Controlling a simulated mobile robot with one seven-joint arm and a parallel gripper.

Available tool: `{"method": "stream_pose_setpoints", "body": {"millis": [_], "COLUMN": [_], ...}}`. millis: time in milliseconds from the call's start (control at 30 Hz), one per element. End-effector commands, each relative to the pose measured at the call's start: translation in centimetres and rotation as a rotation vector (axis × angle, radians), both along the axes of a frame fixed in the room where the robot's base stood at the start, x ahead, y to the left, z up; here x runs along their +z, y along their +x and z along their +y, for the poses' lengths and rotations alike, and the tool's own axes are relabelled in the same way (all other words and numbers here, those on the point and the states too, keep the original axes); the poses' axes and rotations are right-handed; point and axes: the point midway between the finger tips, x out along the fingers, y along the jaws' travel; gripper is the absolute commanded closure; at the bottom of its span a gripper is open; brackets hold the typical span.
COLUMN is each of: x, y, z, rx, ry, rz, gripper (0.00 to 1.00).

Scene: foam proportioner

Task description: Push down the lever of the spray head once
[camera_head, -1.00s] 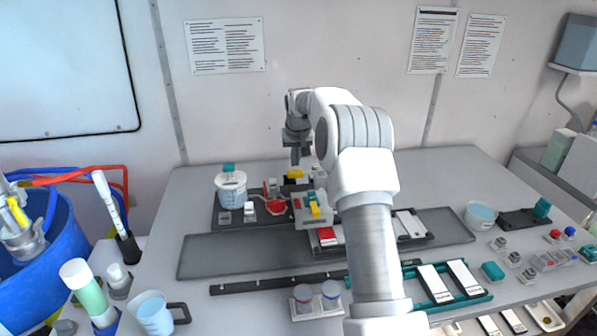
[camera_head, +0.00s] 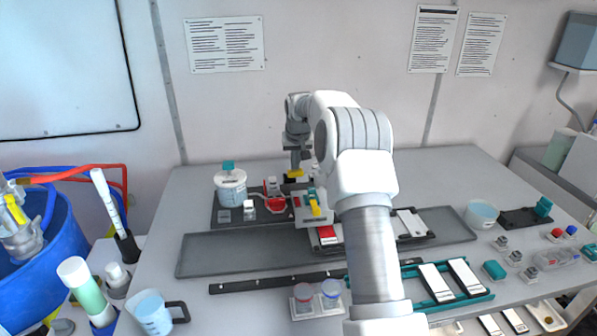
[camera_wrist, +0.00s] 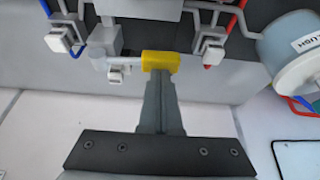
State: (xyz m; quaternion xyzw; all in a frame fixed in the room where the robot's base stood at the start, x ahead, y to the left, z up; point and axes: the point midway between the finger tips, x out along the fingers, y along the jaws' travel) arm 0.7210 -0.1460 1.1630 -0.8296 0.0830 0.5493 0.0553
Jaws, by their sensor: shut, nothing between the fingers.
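The yellow lever (camera_head: 296,174) of what looks like the spray head is at the back of the dark mat, directly below my gripper (camera_head: 295,160). In the wrist view the yellow lever (camera_wrist: 160,62) sits at the end of a pale tube running from a grey block (camera_wrist: 104,40). My gripper (camera_wrist: 160,78) is shut and empty, pointing down. Its fingertips meet the near edge of the yellow lever in that view; whether they press on it or hover just above cannot be told. My arm hides part of the area to the right.
A lidded tub (camera_head: 231,190) stands left of the lever, with a red part (camera_head: 275,204) between. Another yellow piece (camera_head: 315,209) sits on a grey fixture in front. In the wrist view a tub labelled FLUSH (camera_wrist: 295,48) is close on the right.

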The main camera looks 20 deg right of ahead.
Motion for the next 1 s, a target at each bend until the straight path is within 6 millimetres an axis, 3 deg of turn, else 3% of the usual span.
{"method": "stream_pose_setpoints", "body": {"millis": [533,800,1000], "x": [-2.5,-2.1,-0.5], "y": [0.0,0.0,-0.1], "z": [0.0,0.0,0.0], "rx": [0.000,0.000,0.000], "ry": [-0.001,0.000,0.000], "rz": [0.002,0.002,0.003], "gripper": [1.00,1.00,1.00]}}
